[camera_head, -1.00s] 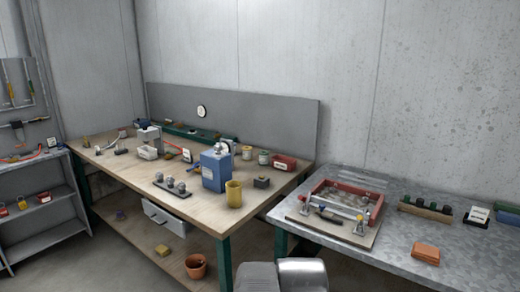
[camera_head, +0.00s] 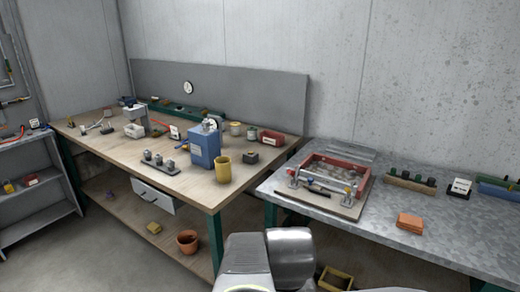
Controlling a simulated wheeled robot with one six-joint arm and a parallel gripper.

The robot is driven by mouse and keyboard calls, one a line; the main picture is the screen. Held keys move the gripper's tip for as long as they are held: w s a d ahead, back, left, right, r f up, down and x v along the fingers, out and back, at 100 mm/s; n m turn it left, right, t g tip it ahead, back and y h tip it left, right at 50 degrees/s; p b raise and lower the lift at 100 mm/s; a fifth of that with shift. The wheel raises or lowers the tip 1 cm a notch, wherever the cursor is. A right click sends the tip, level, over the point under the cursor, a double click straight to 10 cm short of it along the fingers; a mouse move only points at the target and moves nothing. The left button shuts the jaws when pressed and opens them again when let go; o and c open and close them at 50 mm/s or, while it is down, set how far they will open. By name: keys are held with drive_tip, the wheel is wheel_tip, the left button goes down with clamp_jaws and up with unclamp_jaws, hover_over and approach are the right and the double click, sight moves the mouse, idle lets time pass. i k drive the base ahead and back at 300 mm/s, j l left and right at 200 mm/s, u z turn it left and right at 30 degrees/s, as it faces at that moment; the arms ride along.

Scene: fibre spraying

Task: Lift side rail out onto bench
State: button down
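A red rectangular frame (camera_head: 338,164) stands on a flat board (camera_head: 345,212) on the grey metal bench (camera_head: 420,238) at the right. A pale rail lies along its near side, with small clamps at the near corners. A dark bar with a handle (camera_head: 322,191) lies on the board in front of it. I cannot tell for sure which piece is the side rail. My grey arm shows at the bottom middle, apart from the frame. My gripper is not in view.
Orange blocks (camera_head: 410,222) lie on the metal bench, with open room around them. A wooden rack (camera_head: 408,183) stands behind. The wooden bench (camera_head: 120,160) at left holds a blue canister (camera_head: 204,147) and a yellow cup (camera_head: 222,170). A grey shelf (camera_head: 35,205) stands far left.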

sight(336, 186)
drive_tip(key=i+l+z, duration=0.1)
drive_tip(key=i+z, duration=0.25)
drive_tip(key=i, duration=0.55)
drive_tip(key=i+j+z, duration=0.3)
drive_tip(key=i, duration=0.6)
drive_tip(key=l, duration=0.1)
